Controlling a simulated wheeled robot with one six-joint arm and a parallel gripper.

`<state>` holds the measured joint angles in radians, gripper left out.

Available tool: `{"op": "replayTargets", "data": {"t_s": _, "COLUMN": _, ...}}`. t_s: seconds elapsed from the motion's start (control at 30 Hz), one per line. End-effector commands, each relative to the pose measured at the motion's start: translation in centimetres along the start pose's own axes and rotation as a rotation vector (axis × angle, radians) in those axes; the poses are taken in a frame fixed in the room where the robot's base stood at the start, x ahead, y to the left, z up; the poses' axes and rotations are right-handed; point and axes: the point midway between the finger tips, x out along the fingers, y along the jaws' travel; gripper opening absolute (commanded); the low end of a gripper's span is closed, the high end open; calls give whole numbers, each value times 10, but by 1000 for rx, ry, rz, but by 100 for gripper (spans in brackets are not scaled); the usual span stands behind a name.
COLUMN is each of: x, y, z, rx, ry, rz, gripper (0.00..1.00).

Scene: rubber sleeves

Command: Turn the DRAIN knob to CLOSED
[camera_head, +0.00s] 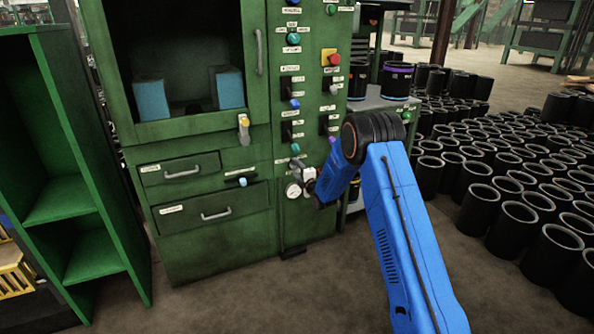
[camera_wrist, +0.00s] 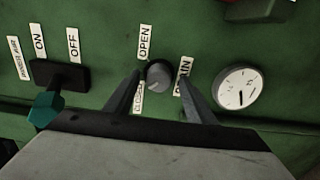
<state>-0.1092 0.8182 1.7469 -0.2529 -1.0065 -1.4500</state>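The DRAIN knob (camera_wrist: 160,74) is a small dark grey round knob on the green panel in the wrist view. The OPEN label (camera_wrist: 145,42) is above it, the CLOSED label (camera_wrist: 139,97) below it, and the DRAIN label (camera_wrist: 184,76) to its right. I cannot tell clearly which label the knob points to. My gripper (camera_wrist: 160,80) is open, with one finger on each side of the knob; I cannot tell whether they touch it. The left finger partly covers the CLOSED label. In the head view, my gripper is near the lower panel, largely hidden by my blue arm.
A round gauge (camera_wrist: 237,88) sits right of the knob, also visible in the head view (camera_head: 293,190). A black switch with a teal handle (camera_wrist: 45,108) is at left, by ON and OFF labels. Black sleeves (camera_head: 520,220) crowd the floor at right; a green shelf (camera_head: 55,120) stands left.

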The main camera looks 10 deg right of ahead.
Motion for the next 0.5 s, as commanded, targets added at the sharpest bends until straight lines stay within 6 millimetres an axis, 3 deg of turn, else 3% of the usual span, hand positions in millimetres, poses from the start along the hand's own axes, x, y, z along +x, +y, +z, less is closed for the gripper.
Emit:
{"op": "replayTargets", "data": {"t_s": 0.33, "x": -2, "y": 1, "z": 1, "rx": 1, "ry": -2, "rz": 2, "gripper": 50}}
{"op": "replayTargets", "data": {"t_s": 0.5, "x": -20, "y": 2, "z": 2, "rx": 1, "ry": -2, "rz": 1, "gripper": 50}}
